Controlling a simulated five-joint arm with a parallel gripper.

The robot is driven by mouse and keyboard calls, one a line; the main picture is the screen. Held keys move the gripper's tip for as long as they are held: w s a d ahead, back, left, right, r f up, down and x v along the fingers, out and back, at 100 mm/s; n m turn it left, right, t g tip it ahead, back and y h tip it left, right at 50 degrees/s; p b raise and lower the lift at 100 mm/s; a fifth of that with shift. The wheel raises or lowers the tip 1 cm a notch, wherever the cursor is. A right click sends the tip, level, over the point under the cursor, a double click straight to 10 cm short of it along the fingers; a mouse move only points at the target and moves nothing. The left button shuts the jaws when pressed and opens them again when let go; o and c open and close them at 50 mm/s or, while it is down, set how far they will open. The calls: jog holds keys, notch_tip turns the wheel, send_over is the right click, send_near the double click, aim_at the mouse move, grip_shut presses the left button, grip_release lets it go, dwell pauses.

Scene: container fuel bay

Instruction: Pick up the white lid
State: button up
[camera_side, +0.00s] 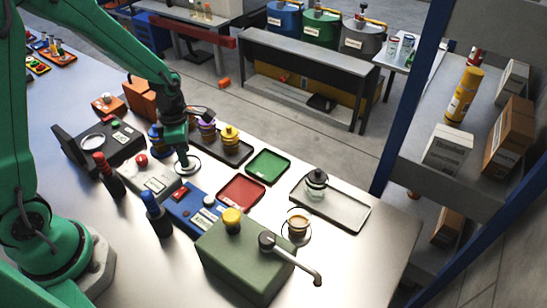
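A round white disc that looks like the lid (193,168) lies flat on the metal table, left of the red tray. A dark round part covers its middle. My gripper (182,153) points down right over it at the end of my green arm. The fingers are small and dark here, so I cannot tell whether they touch the lid or how far apart they are.
A dark tray (238,158) holds purple and yellow-topped items behind. The red tray (242,193) and green tray (268,166) are empty. A green box (250,265) stands in front.

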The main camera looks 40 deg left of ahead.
jog(key=shift+f, duration=0.75)
jog(key=shift+c, duration=0.2)
grip_shut()
